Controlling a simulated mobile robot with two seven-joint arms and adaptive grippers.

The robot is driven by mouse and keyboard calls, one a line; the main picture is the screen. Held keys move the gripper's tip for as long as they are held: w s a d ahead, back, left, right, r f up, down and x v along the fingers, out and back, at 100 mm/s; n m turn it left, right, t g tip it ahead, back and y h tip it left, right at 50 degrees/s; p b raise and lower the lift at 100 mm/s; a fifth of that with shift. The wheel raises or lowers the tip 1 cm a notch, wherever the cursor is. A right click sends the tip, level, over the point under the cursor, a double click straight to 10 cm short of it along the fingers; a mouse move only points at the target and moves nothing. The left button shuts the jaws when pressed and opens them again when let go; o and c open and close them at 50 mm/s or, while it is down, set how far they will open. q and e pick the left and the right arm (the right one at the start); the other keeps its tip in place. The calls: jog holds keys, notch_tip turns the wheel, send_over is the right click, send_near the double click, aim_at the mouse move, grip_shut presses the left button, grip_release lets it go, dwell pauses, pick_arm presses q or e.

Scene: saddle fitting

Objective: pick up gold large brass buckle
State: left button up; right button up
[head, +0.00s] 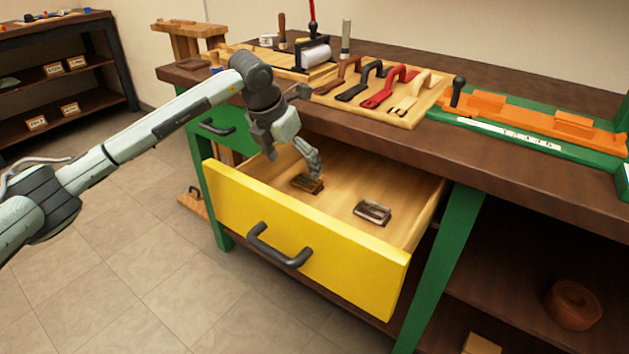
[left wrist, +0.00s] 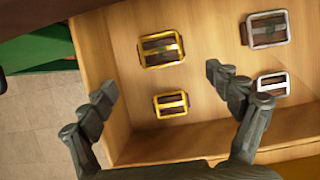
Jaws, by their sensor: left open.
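The gold large brass buckle (left wrist: 162,49) lies flat in the open yellow drawer, on its wooden floor. A smaller gold buckle (left wrist: 171,104) lies close to it. In the head view the gold buckles (head: 308,185) show small and partly run together below my left gripper (head: 311,168). My left gripper is open and empty, pointing down into the drawer. In the left wrist view its fingers (left wrist: 162,80) stand apart to either side of the gold buckles, with no contact visible. My right gripper is not in view.
A large silver buckle (left wrist: 267,28) and a smaller silver one (left wrist: 273,84) lie to the right in the drawer. The yellow drawer front (head: 300,240) and the workbench edge (head: 400,135) bound the space. Strap-like tools sit on a wooden board (head: 420,110) above.

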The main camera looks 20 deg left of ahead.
aim_at(303, 184)
pick_arm(q)
jog(key=x, duration=0.6)
jog(key=shift+d+f+p, duration=0.15)
jog(key=shift+p, duration=0.25)
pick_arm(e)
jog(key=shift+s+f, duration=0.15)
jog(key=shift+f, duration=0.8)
pick_arm(q)
jog(key=shift+c, duration=0.4)
jog(key=c, duration=1.2)
